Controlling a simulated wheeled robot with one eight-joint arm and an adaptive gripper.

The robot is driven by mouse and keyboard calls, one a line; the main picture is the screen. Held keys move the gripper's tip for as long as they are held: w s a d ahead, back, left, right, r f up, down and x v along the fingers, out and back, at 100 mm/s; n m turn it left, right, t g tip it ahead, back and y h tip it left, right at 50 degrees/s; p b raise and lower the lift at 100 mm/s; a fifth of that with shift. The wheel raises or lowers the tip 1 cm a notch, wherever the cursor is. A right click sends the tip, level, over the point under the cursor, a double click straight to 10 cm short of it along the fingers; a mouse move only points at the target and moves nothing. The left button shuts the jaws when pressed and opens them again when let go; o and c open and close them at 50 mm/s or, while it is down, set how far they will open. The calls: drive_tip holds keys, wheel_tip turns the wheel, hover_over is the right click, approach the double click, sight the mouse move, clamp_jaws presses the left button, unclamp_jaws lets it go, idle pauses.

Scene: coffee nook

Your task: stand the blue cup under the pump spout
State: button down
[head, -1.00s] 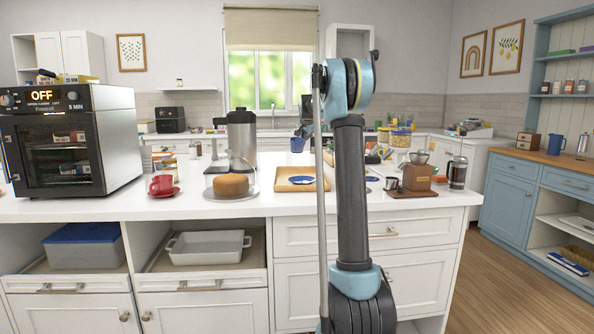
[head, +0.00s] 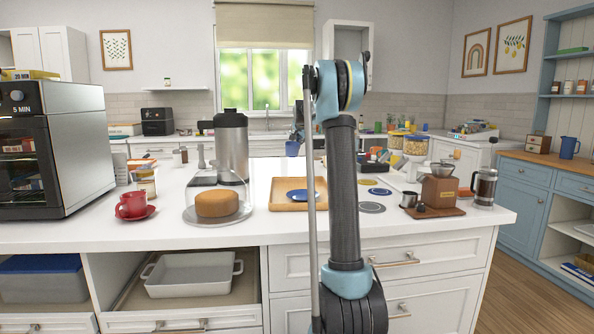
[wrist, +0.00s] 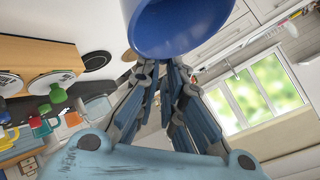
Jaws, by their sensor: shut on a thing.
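The blue cup (head: 292,148) is held up above the far side of the island, left of my arm. It fills the top of the wrist view (wrist: 180,38), tilted there, between the fingertips. My gripper (wrist: 162,68) is shut on it; in the head view the gripper (head: 299,132) is mostly hidden behind my arm. A tall silver pump flask (head: 232,150) with a dark top stands on the island, left of the cup and apart from it. Its spout is too small to make out clearly.
A domed cake (head: 217,204) stands in front of the flask, with a red cup (head: 131,205) to its left. A wooden tray (head: 285,206) lies right of the cake. A coffee grinder (head: 440,187) and a French press (head: 484,186) stand at right. An oven (head: 83,145) is at left.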

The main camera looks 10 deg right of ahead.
drive_tip(key=shift+s+a+f, duration=0.1)
drive_tip(key=shift+f, duration=2)
drive_tip(key=shift+s+a+f, duration=0.1)
drive_tip(key=shift+f, duration=1.95)
drive_tip(key=c, duration=1.5)
unclamp_jaws()
drive_tip(key=shift+w+f, duration=0.15)
drive_tip(key=shift+c, duration=0.2)
drive_tip(key=shift+r, duration=0.2)
